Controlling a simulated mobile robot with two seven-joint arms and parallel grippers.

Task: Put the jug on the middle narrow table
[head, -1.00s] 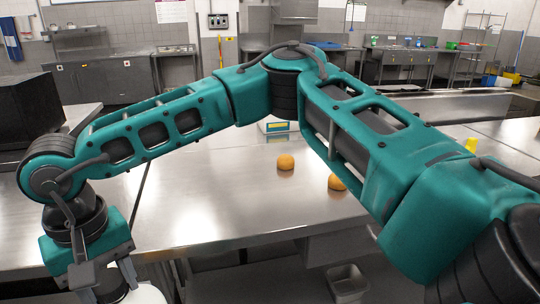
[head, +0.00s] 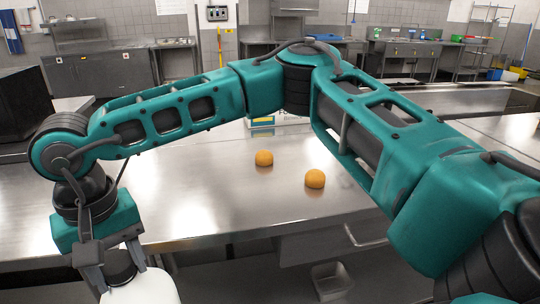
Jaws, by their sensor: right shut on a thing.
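My right arm reaches in from the right and bends across to the left, with its gripper (head: 115,268) at the lower left, pointing down. The gripper is shut on the jug (head: 148,290), which is white with a dark top. Only the jug's upper part shows; the rest is cut off by the lower edge. The jug is in front of the near edge of a steel table (head: 205,205). I cannot tell which table is the middle narrow one. My left gripper is not in view.
Two orange round fruits, one on the left (head: 264,158) and one on the right (head: 315,179), lie on the steel table. A small box (head: 262,122) is partly hidden behind my arm. A grey bin (head: 330,280) stands below. The table's left part is clear.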

